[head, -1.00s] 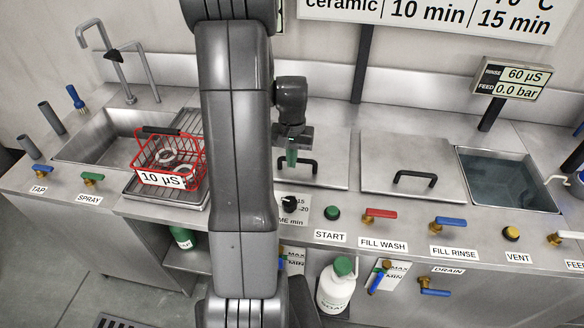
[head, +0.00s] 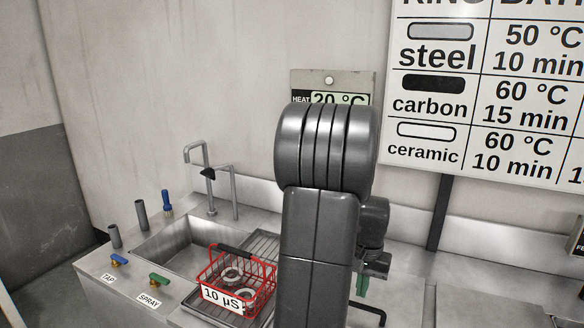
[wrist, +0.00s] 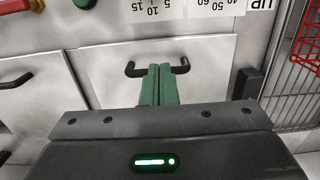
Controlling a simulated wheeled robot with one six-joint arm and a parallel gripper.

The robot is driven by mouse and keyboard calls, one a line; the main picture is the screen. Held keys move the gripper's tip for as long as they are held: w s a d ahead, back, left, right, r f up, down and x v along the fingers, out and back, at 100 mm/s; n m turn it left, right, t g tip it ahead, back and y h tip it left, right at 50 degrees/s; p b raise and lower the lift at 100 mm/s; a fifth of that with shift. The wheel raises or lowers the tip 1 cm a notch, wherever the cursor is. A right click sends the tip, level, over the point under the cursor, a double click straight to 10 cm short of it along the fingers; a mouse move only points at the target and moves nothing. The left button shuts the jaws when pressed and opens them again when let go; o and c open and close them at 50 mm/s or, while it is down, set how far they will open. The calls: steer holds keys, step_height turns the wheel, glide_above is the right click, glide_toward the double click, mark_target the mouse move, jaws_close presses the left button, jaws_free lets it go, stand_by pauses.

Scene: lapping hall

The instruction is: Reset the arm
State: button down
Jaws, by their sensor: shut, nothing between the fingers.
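My gripper (wrist: 157,84) is shut and empty, its two green fingers pressed together in the wrist view. In that view the fingertips overlap the black handle (wrist: 181,69) of a steel lid (wrist: 213,54); I cannot tell whether they touch it. In the head view my arm stands in the middle of the picture, and the green fingers (head: 362,286) show only in part at its right side, above the counter.
A red wire basket (head: 271,275) with rings and a "10 µS" tag stands on the ribbed drainer left of my arm. A sink (head: 176,250) with taps lies further left. A wall chart (head: 490,90) hangs at the right, and a 20 °C display (head: 340,98) is partly hidden.

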steer(key=b, duration=0.1)
glide_toward(356, 325)
steer(key=f, duration=0.2)
steer(key=s+f, duration=0.1)
steer(key=f, duration=0.1)
steer(key=s+f, duration=0.1)
steer(key=f, duration=0.1)
steer(key=shift+a, duration=0.35)
steer(key=shift+f+b, duration=0.45)
steer(key=shift+f, duration=0.1)
steer(key=shift+s+f, duration=0.1)
steer(key=shift+s, duration=0.05)
steer(key=shift+s+a, duration=0.1)
steer(key=shift+a, duration=0.1)
